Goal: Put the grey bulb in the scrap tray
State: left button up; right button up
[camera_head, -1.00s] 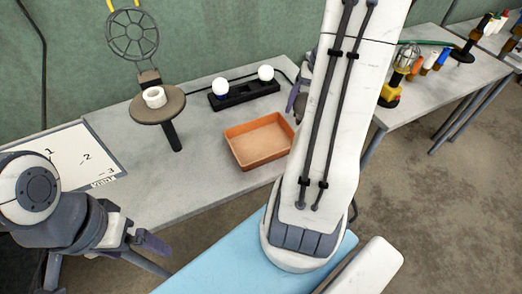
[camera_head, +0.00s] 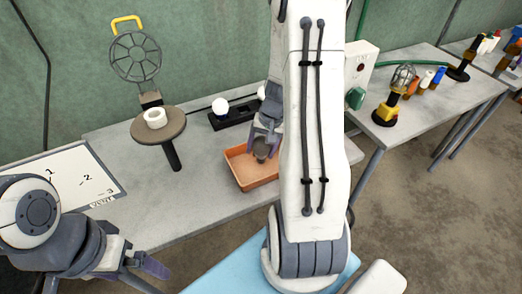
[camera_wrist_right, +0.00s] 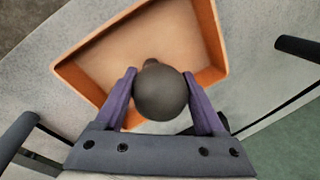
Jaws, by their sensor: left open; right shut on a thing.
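The grey bulb (camera_wrist_right: 160,93) is between the purple fingers of my right gripper (camera_wrist_right: 163,100), which is shut on it. In the head view the bulb (camera_head: 262,154) hangs below the right gripper (camera_head: 265,142), over the scrap tray. The scrap tray (camera_head: 242,175) is an orange, shallow, rectangular box on the grey table. It also shows in the right wrist view (camera_wrist_right: 212,35), with a bare floor around the bulb. My left gripper (camera_head: 143,272) is open and empty at the lower left, in front of the table. My right arm hides the tray's right side in the head view.
A round stand (camera_head: 172,128) with a white ring (camera_head: 155,118) is to the left. A numbered white board (camera_head: 75,180) lies at far left. A caged lamp (camera_head: 397,88) stands on the right table.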

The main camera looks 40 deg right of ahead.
jog(key=shift+f, duration=0.4)
jog(key=shift+f, duration=0.15)
jog(key=o, duration=1.4)
jog(key=shift+c, duration=0.2)
jog(key=shift+d+r, duration=0.1)
jog(key=shift+r, duration=0.4)
jog(key=p+v, duration=0.1)
jog(key=v, duration=1)
jog(key=shift+s+r, duration=0.1)
jog(key=shift+r, duration=0.1)
jog(key=shift+f, duration=0.1)
